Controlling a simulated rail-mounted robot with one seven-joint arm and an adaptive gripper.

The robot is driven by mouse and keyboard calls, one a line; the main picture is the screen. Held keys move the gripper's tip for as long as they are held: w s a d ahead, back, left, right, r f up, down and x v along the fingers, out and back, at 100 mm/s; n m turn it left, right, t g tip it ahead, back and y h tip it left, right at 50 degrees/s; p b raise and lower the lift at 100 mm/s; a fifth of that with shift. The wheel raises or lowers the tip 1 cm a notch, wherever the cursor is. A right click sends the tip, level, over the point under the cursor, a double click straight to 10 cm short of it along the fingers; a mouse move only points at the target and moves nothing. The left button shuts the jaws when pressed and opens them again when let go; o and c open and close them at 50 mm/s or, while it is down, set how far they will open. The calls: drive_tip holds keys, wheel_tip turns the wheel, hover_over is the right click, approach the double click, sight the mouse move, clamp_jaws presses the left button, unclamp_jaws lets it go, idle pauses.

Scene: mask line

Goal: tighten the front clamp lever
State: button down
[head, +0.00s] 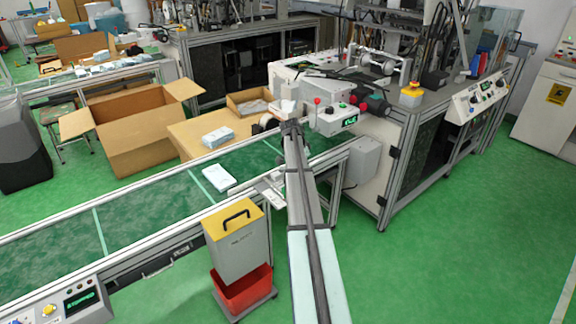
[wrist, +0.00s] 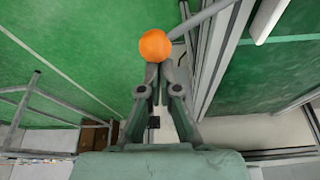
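In the wrist view, an orange ball knob (wrist: 155,45) sits at the end of a grey lever rod (wrist: 204,17) that runs up to the right. My gripper (wrist: 159,70) has its two fingers drawn together, with the tips right by the near side of the knob. No part of the knob shows between the fingers, and I cannot tell whether the tips touch it. In the head view my gripper (head: 291,127) is at the far end of my arm, over the conveyor by the machine. The lever is not clearly visible there.
A green conveyor (head: 140,205) with a pale packet (head: 219,178) runs left of my arm. The machine (head: 375,140) with a small control box (head: 332,121) stands at the right. A yellow-topped bin (head: 238,245) stands in front. Green floor (head: 450,260) is clear at the right.

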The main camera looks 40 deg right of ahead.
drive_tip(key=shift+w+d, duration=0.1)
drive_tip(key=shift+w, duration=0.6)
idle(0.3)
wheel_tip(320, 180, up, 10)
drive_tip(key=shift+d, duration=0.2)
idle(0.5)
